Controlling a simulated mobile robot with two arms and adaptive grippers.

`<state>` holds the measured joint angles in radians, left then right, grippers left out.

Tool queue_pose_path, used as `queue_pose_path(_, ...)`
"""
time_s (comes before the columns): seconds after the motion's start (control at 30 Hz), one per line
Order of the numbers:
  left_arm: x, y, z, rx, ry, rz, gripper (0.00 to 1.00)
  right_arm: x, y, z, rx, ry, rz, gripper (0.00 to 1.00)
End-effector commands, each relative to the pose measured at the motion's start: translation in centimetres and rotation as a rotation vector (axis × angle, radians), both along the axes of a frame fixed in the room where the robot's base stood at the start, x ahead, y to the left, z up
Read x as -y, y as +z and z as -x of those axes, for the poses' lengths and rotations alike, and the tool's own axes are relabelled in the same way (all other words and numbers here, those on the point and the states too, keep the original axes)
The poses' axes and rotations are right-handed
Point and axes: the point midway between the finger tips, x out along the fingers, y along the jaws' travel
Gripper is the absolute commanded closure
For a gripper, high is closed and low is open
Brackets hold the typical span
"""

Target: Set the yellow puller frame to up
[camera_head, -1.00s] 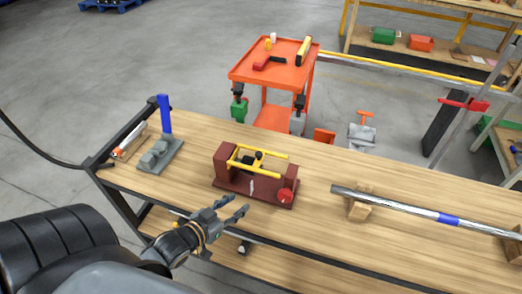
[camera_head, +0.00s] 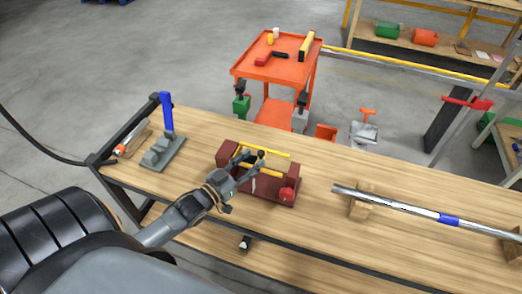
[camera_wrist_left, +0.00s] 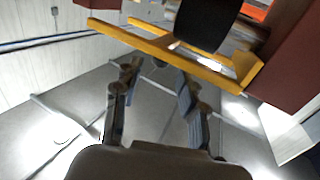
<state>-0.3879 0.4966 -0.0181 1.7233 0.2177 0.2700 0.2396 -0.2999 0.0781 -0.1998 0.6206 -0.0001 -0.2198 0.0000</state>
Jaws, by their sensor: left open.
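The yellow puller frame (camera_head: 268,153) sits on a dark red jack base (camera_head: 228,160) on the wooden workbench. In the head view my left gripper (camera_head: 253,160) is over the near side of the base, its fingers reaching to the frame and hiding part of it. In the left wrist view the frame's yellow bar (camera_wrist_left: 165,48) crosses just beyond the open fingers (camera_wrist_left: 155,80), with a black round part behind it. The fingers are apart and hold nothing; I cannot tell whether they touch the frame. My right gripper is not in view.
A grey vise-like tool with a blue handle (camera_head: 166,112) stands left on the bench. A long metal bar (camera_head: 410,207) rests on wooden blocks at right. An orange cart (camera_head: 275,68) stands behind. Bare bench lies right of the base.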

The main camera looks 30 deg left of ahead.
Motion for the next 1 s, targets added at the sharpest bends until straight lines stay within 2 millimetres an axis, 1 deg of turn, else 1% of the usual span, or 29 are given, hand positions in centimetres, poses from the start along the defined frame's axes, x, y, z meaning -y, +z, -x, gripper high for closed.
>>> queue_pose_path(0.03,0.1,0.2,-1.0,0.003,0.001,0.001,0.59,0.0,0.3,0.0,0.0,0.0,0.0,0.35)
queue_pose_path(0.1,0.3,0.2,-2.1,0.002,0.0,0.0,0.59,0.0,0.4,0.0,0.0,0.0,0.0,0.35)
queue_pose_path(0.3,0.7,0.0,-4.2,0.0,0.0,0.001,0.59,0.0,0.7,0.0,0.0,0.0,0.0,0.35)
queue_pose_path(0.47,0.8,0.0,-4.8,-0.002,0.0,0.0,0.59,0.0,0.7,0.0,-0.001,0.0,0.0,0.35)
queue_pose_path(0.7,0.8,-0.1,-4.8,-0.001,0.0,0.0,0.59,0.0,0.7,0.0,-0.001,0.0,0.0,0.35)
queue_pose_path(0.73,0.8,-0.1,-4.8,-0.001,0.0,0.0,0.61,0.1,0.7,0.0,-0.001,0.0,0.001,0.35)
queue_pose_path(0.8,0.8,-0.1,-4.8,-0.001,0.0,0.0,0.75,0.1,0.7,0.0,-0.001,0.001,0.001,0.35)
queue_pose_path(0.87,0.8,-0.1,-4.8,-0.001,0.0,0.0,0.87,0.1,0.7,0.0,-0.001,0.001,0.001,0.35)
queue_pose_path(0.9,0.8,-0.1,-4.8,-0.001,0.0,0.0,0.95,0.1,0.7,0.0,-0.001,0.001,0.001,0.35)
queue_pose_path(0.93,0.8,-0.1,-4.8,-0.001,0.0,0.0,1.0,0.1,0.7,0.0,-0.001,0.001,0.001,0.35)
queue_pose_path(1.0,0.8,0.0,-4.8,-0.001,0.0,0.0,1.0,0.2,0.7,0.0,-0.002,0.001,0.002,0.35)
